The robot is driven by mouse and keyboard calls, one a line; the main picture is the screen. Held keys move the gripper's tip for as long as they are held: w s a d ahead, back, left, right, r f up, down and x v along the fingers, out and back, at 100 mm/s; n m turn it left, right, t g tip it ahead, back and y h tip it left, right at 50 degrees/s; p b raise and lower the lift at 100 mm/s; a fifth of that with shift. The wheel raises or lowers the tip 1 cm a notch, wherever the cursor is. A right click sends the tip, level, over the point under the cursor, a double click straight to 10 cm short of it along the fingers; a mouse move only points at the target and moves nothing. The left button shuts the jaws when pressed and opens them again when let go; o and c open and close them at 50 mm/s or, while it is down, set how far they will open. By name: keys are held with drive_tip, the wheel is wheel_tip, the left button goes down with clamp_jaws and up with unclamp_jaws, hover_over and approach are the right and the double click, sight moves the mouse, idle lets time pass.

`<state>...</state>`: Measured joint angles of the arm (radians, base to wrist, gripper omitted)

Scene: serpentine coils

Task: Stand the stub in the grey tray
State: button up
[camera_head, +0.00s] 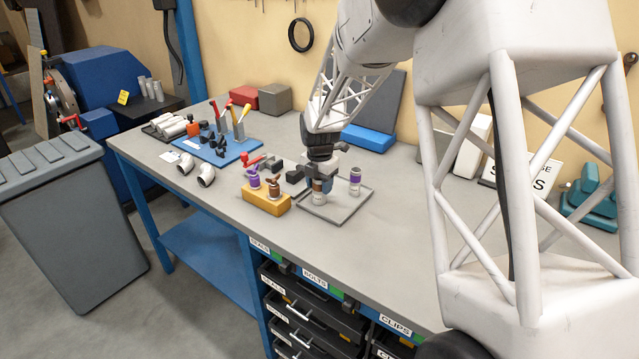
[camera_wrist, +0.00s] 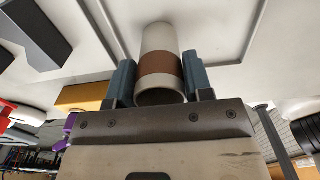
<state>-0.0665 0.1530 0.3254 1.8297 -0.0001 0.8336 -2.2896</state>
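The stub (camera_wrist: 158,64) is a pale hollow tube with a brown band. It also shows in the head view (camera_head: 319,197), upright over the left part of the grey tray (camera_head: 345,214). My gripper (camera_wrist: 160,75) points down over it, and it shows in the head view too (camera_head: 319,184). The blue-grey fingers lie against both sides of the brown band, so the gripper looks shut on the stub. The stub's lower end is at or just above the tray floor; I cannot tell if it touches. A purple-banded stub (camera_head: 355,181) stands in the tray to the right.
Grey elbow pipes (camera_head: 205,175) and a blue mat with tools (camera_head: 225,150) lie farther left. A blue box (camera_head: 368,138) is behind. The bench right of the tray is clear.

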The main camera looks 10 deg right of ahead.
drive_tip(key=o, duration=0.4)
drive_tip(key=shift+r, duration=0.1)
wheel_tip(320, 180, up, 12)
idle(0.7)
drive_tip(key=shift+s+r, duration=0.1)
idle(0.5)
